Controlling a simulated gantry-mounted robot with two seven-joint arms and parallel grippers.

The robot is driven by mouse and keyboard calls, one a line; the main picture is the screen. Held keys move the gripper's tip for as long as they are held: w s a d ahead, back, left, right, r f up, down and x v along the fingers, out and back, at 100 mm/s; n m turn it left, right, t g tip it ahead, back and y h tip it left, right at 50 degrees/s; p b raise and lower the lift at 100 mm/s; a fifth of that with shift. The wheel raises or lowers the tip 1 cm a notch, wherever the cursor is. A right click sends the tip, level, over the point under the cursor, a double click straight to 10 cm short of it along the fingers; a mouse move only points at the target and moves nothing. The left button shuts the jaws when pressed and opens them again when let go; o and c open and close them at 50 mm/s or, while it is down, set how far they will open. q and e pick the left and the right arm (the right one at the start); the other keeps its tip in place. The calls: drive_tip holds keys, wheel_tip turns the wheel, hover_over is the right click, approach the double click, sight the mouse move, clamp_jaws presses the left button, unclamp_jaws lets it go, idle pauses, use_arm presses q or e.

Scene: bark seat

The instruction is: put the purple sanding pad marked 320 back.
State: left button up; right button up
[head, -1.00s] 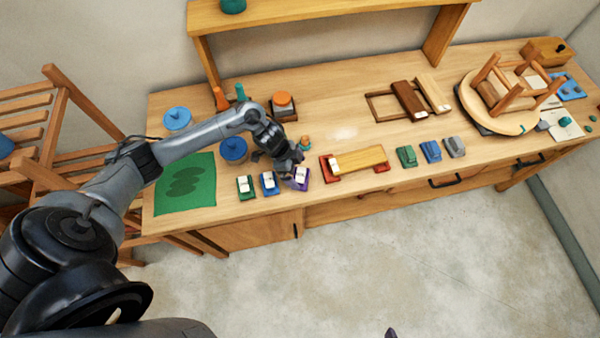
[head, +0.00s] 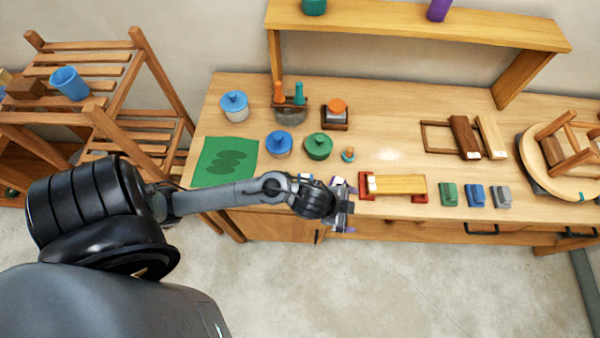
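My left gripper (head: 343,218) is small and dark, just in front of the bench's front edge, to the left of and below the red-ended wooden block. A bit of purple shows at its fingertips; it may be the purple sanding pad, but I cannot read a mark or see whether the fingers are closed on it. Behind the gripper, a white-labelled, purplish item (head: 338,184) sits at the bench edge, partly covered. A blue item (head: 305,179) beside it is mostly hidden by my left arm. My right gripper is out of view.
The red-ended wooden block (head: 398,186) lies just right of the gripper. Green (head: 449,195), blue (head: 475,196) and grey (head: 501,196) blocks stand further right. A green mat (head: 226,158) lies left. Bench space is clear around the pale patch.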

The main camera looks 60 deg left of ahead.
use_arm(q)
drive_tip(key=s+a+r+n+g+y, duration=0.1)
drive_tip(key=s+a+n, duration=0.1)
drive_tip(key=s, duration=0.5)
drive_tip(key=s+a+r+n+g+y, duration=0.1)
drive_tip(key=s+a+n+g, duration=0.1)
drive_tip(key=s+n, duration=0.2)
drive_tip(key=s, duration=0.3)
drive_tip(key=shift+r+g, duration=0.25)
drive_tip(key=shift+g, duration=0.05)
drive_tip(key=shift+r, duration=0.1)
wheel_tip(320, 180, up, 14)
drive_tip(key=p, duration=1.4)
drive_tip(key=shift+r, duration=0.2)
drive_tip(key=shift+w+f, duration=0.1)
drive_tip(key=shift+f, duration=0.05)
